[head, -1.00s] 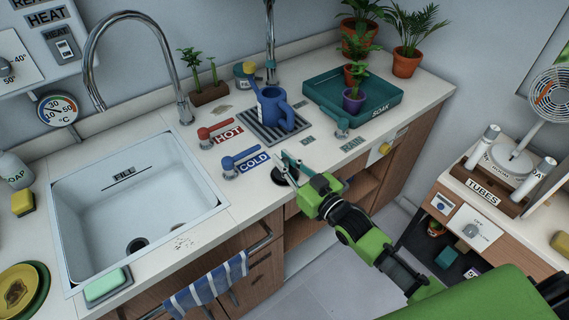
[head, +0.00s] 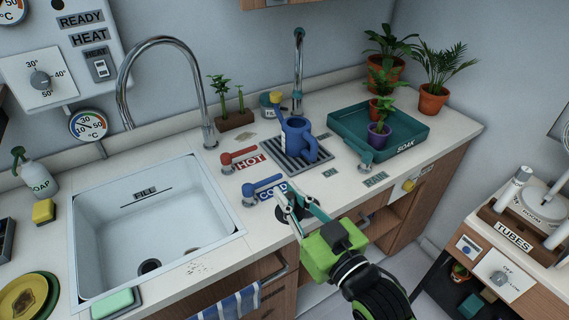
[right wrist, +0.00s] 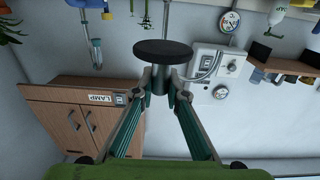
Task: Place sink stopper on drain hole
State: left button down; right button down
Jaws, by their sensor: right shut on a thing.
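The sink stopper is a round black disc (right wrist: 162,50) on a short grey stem. My right gripper (right wrist: 160,84) is shut on that stem in the right wrist view, with the disc beyond the fingertips. The dark round drain hole (head: 150,267) is uncovered in the floor of the white sink (head: 232,236), left of the gripper. My left gripper is not in view.
The COLD lever (head: 262,186) and red HOT lever (head: 240,157) stand between gripper and faucet (head: 207,125). A blue watering can (head: 298,138) sits on a grate behind. A green sponge (head: 112,304) lies at the sink's front edge. The sink basin is empty.

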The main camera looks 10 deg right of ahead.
jog(key=s+d+f+m+t+h, duration=0.1)
jog(key=d+m+h, duration=0.1)
jog(key=d+h, duration=0.15)
jog(key=s+d+f+m+h, duration=0.2)
jog(key=d, duration=0.3)
jog(key=s+f, duration=0.2)
jog(key=s, duration=0.6)
jog(key=shift+f, duration=0.4)
